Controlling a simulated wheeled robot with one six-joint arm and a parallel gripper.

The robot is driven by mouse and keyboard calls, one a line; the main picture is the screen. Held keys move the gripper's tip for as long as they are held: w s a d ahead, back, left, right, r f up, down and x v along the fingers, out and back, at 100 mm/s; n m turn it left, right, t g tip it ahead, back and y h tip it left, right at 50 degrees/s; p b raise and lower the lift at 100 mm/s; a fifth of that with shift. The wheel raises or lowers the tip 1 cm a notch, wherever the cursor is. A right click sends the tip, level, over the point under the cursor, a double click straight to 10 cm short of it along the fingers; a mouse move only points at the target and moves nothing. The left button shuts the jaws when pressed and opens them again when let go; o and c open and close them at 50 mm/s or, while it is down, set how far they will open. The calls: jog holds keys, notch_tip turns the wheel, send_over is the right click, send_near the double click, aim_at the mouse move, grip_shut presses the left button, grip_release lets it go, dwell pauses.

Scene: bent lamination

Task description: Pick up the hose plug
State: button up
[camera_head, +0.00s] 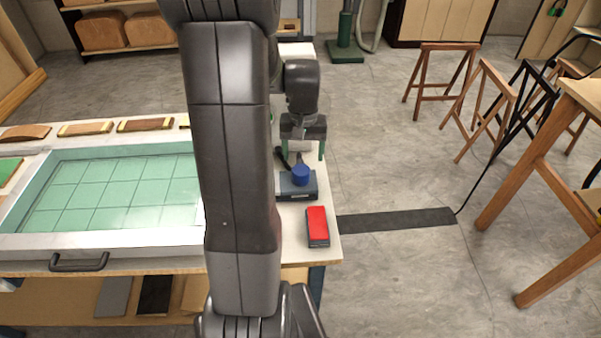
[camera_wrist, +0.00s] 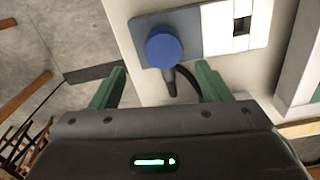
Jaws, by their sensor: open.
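The hose plug (camera_head: 301,174) looks to be the round blue piece at the table's right end. It sits on a grey-blue block (camera_head: 300,192). It also shows in the wrist view (camera_wrist: 163,47), with a black stem and dark hose (camera_wrist: 171,80) curving away to the right. My gripper (camera_head: 302,150) is above and just behind the plug in the head view. In the wrist view my gripper (camera_wrist: 160,68) has its two green fingers wide apart, with the plug beyond the gap between them. The fingers are empty and apart from the plug.
A red-topped block (camera_head: 317,222) lies at the table's front right corner. A framed green-tiled panel (camera_head: 115,200) fills the table's left. A dark floor strip (camera_head: 395,219), a cable and wooden stools (camera_head: 440,85) are to the right, with open floor between.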

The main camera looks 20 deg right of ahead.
aim_at(301, 170)
jog(key=f, duration=0.3)
jog(key=f+p, duration=0.1)
jog(key=f, duration=0.1)
jog(key=shift+s+a+f, duration=0.2)
jog(key=shift+a+f, duration=0.1)
jog(key=shift+a, duration=0.1)
jog(key=shift+f, duration=0.65)
jog(key=c, duration=1.1)
